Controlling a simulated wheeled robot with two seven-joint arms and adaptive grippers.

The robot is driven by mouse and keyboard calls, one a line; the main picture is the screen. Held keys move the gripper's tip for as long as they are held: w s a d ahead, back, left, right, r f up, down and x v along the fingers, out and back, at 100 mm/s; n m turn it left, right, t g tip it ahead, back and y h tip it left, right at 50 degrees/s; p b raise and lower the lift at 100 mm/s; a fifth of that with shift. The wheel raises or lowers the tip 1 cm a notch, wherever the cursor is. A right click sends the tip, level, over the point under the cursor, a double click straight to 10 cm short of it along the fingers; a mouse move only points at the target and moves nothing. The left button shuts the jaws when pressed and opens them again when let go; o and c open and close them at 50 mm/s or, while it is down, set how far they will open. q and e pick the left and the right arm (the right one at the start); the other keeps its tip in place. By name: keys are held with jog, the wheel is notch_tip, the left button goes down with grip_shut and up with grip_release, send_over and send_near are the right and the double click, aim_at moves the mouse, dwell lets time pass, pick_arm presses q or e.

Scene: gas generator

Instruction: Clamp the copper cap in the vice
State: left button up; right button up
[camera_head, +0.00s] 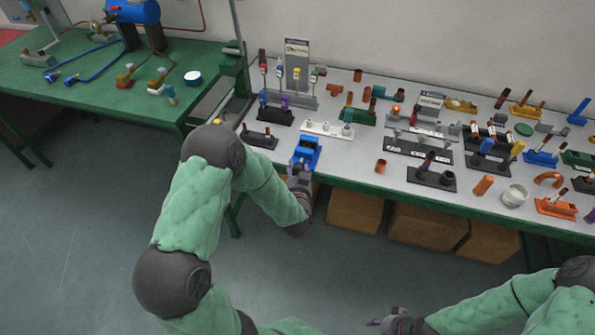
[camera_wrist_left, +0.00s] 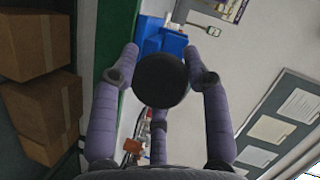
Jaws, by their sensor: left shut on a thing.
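The blue vice (camera_head: 305,153) stands at the front edge of the grey workbench. It also shows behind the fingers in the left wrist view (camera_wrist_left: 170,42). My left gripper (camera_head: 300,178) is just in front of the vice. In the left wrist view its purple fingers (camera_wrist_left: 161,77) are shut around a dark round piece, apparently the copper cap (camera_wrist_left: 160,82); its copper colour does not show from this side. I cannot tell whether the piece touches the vice jaws. My right gripper (camera_head: 388,322) is low at the bottom of the head view, away from the bench; its fingers are unclear.
The grey workbench (camera_head: 350,179) carries several racks and fittings, including a copper piece (camera_head: 381,166) right of the vice and a white rack (camera_head: 328,130) behind it. A green bench (camera_head: 110,100) is at the left. Cardboard boxes (camera_head: 355,209) sit below the workbench.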

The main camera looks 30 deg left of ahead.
pick_arm(q)
jog(key=shift+s+f, duration=0.3)
jog(key=shift+f, duration=0.2)
jog(key=o, duration=1)
jog(key=shift+o, duration=0.8)
jog(key=shift+a, duration=0.1)
jog(key=shift+w+r, duration=0.1)
jog(key=shift+r, duration=0.15)
jog(key=shift+r, duration=0.1)
jog(key=v, duration=1.2)
